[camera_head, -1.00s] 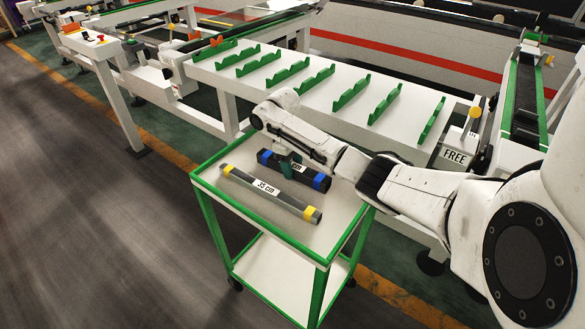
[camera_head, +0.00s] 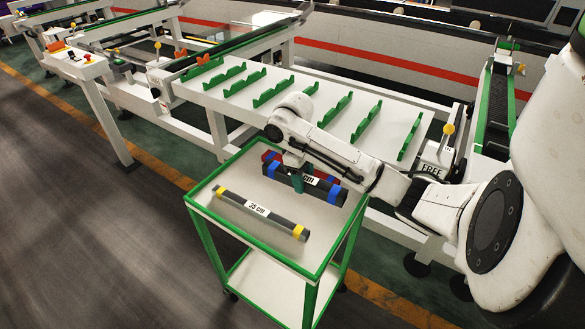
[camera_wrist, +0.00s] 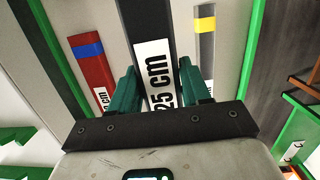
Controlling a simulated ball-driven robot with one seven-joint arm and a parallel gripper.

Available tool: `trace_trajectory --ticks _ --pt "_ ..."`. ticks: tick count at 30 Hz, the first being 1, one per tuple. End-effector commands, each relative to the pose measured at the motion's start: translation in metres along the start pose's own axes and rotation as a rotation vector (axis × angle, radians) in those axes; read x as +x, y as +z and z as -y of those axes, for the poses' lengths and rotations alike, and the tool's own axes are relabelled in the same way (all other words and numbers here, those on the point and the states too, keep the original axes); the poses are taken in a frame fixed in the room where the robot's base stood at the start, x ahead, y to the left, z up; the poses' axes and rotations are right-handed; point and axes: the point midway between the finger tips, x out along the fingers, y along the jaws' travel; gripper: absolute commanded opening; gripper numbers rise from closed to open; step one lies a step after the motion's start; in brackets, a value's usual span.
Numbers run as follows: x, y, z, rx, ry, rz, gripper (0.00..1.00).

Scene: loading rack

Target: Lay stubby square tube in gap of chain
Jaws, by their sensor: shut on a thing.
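My gripper (camera_head: 297,183) is shut on a dark square tube (camera_head: 284,177) with blue bands near its ends, holding it across its middle just above the cart top. In the wrist view the dark tube (camera_wrist: 145,20) lies between the green fingers (camera_wrist: 157,82), and its label reads 25 cm. A red tube (camera_head: 268,156) with a blue band is behind it, mostly hidden; it also shows in the wrist view (camera_wrist: 93,72). A grey tube (camera_head: 235,204) labelled 35 cm, with yellow bands, lies on the cart in front. I cannot tell where a gap of the chain is.
The white cart (camera_head: 207,183) has a raised green rim. Behind it stands a long white table (camera_head: 335,85) with several green notched rails (camera_head: 410,137). At right is a dark green-edged conveyor track (camera_head: 494,100) and a FREE sign (camera_head: 431,171).

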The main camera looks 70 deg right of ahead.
Motion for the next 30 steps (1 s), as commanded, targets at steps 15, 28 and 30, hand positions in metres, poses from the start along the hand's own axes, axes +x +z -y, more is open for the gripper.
trace_trajectory --ticks 15,28,30 --pt "-0.011 0.039 0.012 0.0 0.001 0.0 0.0" --pt "-0.009 0.029 0.019 -0.009 0.001 -0.001 0.0" --pt "-0.007 0.016 0.029 -0.018 0.002 -0.001 0.0"
